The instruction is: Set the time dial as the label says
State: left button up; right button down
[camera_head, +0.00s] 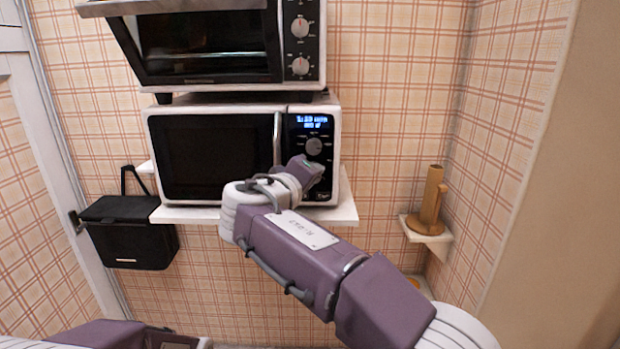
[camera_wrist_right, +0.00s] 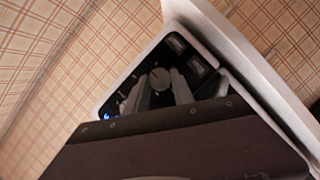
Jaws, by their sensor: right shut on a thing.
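The white microwave (camera_head: 240,108) stands on a white wall shelf, its dark door closed. Its black control panel has a lit blue display (camera_head: 311,122), whose text is too small to read surely, and a round grey time dial (camera_head: 314,146) below. My right gripper (camera_head: 313,163) is at the panel, its wrist hiding the lower part. In the right wrist view, its two pale fingers (camera_wrist_right: 163,92) are shut on the dial (camera_wrist_right: 160,76), one on each side. My left arm shows only at the bottom left edge; its gripper is out of view. I cannot make out a label giving a time.
A toaster oven (camera_head: 210,45) with two knobs stands on top of the microwave. A black bin-like box (camera_head: 130,232) hangs at the left. A wooden holder (camera_head: 430,200) stands on a small corner shelf (camera_head: 425,232) at the right. The wall between is clear.

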jog(key=shift+f, duration=0.1)
jog(key=c, duration=1.1)
grip_release()
jog(key=v, duration=0.9)
